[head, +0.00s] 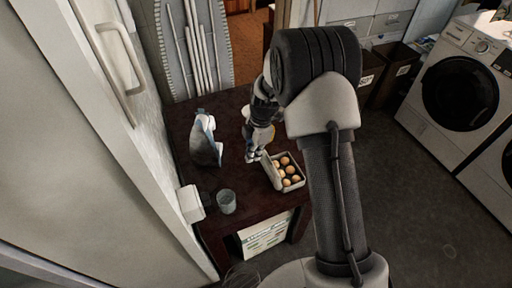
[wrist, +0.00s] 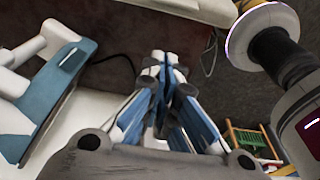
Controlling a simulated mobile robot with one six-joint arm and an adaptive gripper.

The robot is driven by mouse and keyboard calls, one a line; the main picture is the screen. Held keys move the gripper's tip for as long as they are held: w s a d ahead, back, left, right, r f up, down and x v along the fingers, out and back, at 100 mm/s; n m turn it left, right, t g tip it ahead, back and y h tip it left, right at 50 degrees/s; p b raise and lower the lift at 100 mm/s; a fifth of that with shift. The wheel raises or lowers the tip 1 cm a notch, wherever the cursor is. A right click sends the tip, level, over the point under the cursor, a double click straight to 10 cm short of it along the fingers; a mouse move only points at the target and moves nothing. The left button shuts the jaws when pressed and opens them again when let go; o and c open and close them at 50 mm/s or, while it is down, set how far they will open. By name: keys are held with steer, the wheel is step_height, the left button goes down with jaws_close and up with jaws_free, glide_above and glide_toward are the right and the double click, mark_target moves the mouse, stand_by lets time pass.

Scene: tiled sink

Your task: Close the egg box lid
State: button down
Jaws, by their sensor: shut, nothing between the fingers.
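The egg box (head: 296,187) sits open on the dark table in the head view, with several brown eggs in it. Its lid (head: 271,174) stands raised along the box's left side. My gripper (head: 252,157) points down just left of and behind the raised lid, close to it; I cannot tell whether they touch. In the wrist view my gripper's fingers (wrist: 164,72) are together with nothing between them. I cannot make out the eggs in the wrist view.
A blue-and-white object (head: 206,140) stands left of my gripper; it also shows in the wrist view (wrist: 50,85). A grey cup (head: 227,201) and a white item (head: 190,203) are at the table's front left. Bare dark tabletop (head: 235,172) lies between.

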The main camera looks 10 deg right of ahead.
mark_target(269, 167)
steer(key=d+f, duration=0.1)
steer(key=d+f+b, duration=0.1)
steer(key=d+f, duration=0.1)
steer(key=shift+w+d, duration=0.15)
steer(key=shift+w, duration=0.2)
steer(key=shift+d, duration=0.1)
